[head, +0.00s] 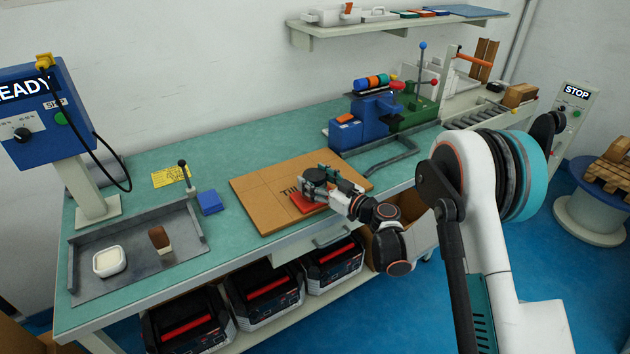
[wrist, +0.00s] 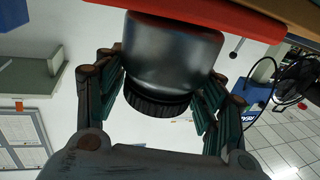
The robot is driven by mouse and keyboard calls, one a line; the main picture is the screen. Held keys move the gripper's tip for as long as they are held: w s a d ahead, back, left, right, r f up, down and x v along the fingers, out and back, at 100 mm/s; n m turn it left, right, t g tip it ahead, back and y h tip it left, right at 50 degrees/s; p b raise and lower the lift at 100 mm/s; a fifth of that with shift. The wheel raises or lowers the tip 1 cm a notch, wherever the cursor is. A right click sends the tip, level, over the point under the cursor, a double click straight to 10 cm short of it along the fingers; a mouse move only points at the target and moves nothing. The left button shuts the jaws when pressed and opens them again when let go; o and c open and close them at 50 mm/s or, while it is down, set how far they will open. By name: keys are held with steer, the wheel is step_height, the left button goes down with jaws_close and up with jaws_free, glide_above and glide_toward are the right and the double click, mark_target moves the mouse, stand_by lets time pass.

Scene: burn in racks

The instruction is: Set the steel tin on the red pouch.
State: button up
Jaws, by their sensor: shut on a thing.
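The steel tin (wrist: 172,55) is a shiny grey cylinder with a black ribbed lid, held between the two fingers of my gripper (wrist: 165,85). In the head view the tin's dark round top (head: 316,174) shows at my gripper (head: 318,186). The red pouch (head: 302,204) lies on the brown board, partly hidden under my gripper. It also shows as a red band in the wrist view (wrist: 225,17), right against the tin's base. I cannot tell whether the tin rests on the pouch or hangs just above it.
The brown board (head: 262,190) lies on the green bench (head: 130,200). A blue block (head: 210,202) and a grey tray (head: 155,285) with a white dish (head: 109,261) and a brush stand left. A blue vise (head: 365,130) stands behind right.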

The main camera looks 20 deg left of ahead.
steer(key=o, duration=1.4)
steer(key=shift+f, duration=0.15)
steer(key=shift+o, duration=0.2)
steer(key=shift+s+d+r, duration=0.15)
steer(key=shift+d+r, duration=0.05)
steer(key=shift+d, duration=0.1)
steer(key=p+v, duration=0.2)
steer(key=v, duration=0.9)
steer(key=shift+s+d+r, duration=0.1)
steer(key=shift+s+d, duration=0.05)
